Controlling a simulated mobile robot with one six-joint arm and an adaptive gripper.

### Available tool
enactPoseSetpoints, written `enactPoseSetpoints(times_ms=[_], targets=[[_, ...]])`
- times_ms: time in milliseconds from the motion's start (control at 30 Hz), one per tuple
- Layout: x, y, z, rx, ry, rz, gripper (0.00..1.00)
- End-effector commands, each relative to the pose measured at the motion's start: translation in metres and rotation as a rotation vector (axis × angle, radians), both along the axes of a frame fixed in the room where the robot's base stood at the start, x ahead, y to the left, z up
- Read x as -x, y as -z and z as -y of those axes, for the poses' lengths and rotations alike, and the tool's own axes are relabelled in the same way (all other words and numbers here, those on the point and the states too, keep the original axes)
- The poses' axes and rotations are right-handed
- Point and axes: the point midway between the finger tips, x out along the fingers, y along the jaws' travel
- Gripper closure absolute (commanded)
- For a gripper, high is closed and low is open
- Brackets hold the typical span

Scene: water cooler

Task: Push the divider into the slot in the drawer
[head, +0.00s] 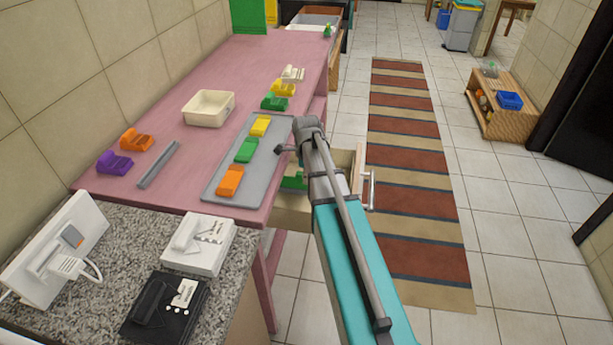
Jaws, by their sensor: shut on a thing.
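A wooden drawer (345,160) stands pulled out from the right side of the pink table, with a metal handle (371,190) on its front. A green object (293,182) shows inside it. My arm crosses over the drawer and hides part of its inside and the slot. My wrist end is above the drawer's table side. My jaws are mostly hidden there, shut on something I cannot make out. I cannot tell its contact with the drawer. A long grey bar (158,165) lies on the table at the left; I cannot tell whether it is a divider.
A grey tray (216,178) with yellow, green and orange blocks lies beside the drawer. A cream bin (208,108) and several coloured blocks stand on the table (250,75). A granite counter (105,283) with switch boxes is in front. The striped rug (403,120) at right is clear.

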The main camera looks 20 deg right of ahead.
Motion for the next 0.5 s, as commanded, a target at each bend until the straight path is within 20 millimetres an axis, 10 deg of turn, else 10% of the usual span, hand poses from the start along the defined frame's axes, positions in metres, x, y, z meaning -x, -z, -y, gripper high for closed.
enactPoseSetpoints(times_ms=[67,100,300,500], targets=[[0.0,0.0029,0.0,0.0,0.0,0.0,1.0],[0.0,0.0029,0.0,0.0,0.0,0.0,0.69],[0.0001,0.0019,-0.0001,0.0,0.0,0.0,0.32],[0.0,0.0019,0.0,0.0,0.0,0.0,0.31]])
